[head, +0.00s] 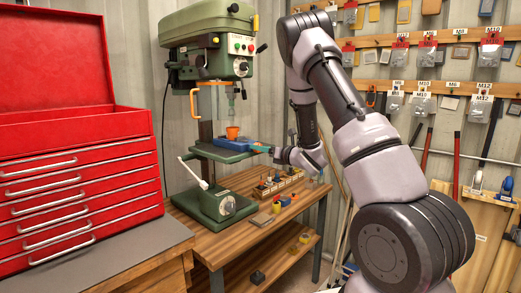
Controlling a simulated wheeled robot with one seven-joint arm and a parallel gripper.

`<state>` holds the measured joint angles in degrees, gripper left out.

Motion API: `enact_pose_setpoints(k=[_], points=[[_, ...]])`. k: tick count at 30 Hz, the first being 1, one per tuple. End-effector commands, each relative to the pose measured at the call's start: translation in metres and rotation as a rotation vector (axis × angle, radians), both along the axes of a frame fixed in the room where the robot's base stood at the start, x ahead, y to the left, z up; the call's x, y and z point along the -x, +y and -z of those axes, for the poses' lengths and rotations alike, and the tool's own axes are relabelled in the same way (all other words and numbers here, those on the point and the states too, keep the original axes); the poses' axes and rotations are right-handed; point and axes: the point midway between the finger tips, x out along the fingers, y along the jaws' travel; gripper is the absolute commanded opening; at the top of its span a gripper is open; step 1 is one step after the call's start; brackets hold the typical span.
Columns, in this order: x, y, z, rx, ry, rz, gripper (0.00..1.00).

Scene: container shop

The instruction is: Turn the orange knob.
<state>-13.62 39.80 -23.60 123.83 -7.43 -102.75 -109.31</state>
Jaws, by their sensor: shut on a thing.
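A green drill press (208,45) stands on the wooden bench. An orange, cup-shaped piece (232,132) sits above a blue vise (235,143) on its table; I cannot tell whether this is the knob. An orange bracket-like handle (196,102) is on the press's left side. My gripper (273,153) reaches in from the right, level with the press table, at the vise's right end. It is apart from the orange cup-shaped piece and shut on a small part there. That part is mostly hidden and too small to make out.
A red tool chest (80,185) with an open lid fills the left. A wooden rack (278,184) of small items stands on the bench (240,235), below my gripper. Pegged packets (422,104) and long tools hang on the right wall.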

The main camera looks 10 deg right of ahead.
Motion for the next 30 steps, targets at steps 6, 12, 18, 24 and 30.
enact_pose_setpoints(k=[6, 12, 18, 24, 30], points=[[-0.0002, -0.0013, -0.0002, -0.050, 0.036, 0.002, 0.00], [-0.0003, -0.0018, -0.0006, -0.159, 0.114, 0.003, 0.00], [-0.0004, -0.0020, -0.0003, -0.308, 0.221, 0.003, 0.00], [-0.0005, -0.0023, 0.0001, -0.461, 0.333, 0.003, 0.00], [-0.0005, -0.0022, 0.0004, -0.616, 0.445, 0.002, 0.00]])
